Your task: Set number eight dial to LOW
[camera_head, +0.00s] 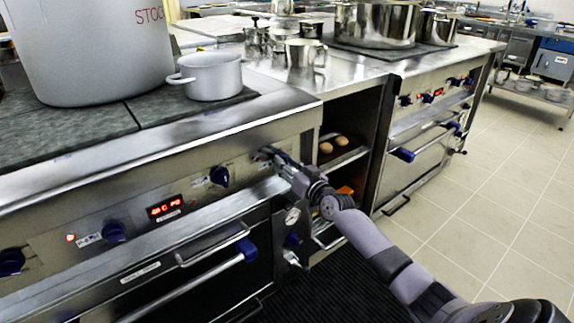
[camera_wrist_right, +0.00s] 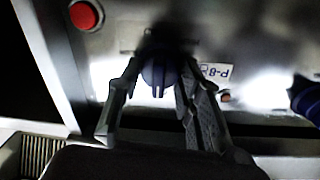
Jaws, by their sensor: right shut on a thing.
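The number eight dial (camera_wrist_right: 157,76) is a dark blue knob on the stove's steel front panel, beside an upside-down "P-8" label (camera_wrist_right: 216,71). My right gripper (camera_wrist_right: 158,88) has one finger on each side of the knob and is shut on it. In the head view my right gripper (camera_head: 272,155) reaches the right end of the front panel (camera_head: 130,192) and hides the dial there. The dial's exact setting cannot be read. My left gripper is not in view.
A neighbouring blue dial (camera_head: 220,176) sits left of the gripper, near a red display (camera_head: 165,207). A red button (camera_wrist_right: 86,14) shows in the wrist view. A large stockpot (camera_head: 95,50) and small pot (camera_head: 210,76) stand on the stove. Oven handles (camera_head: 200,280) project below.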

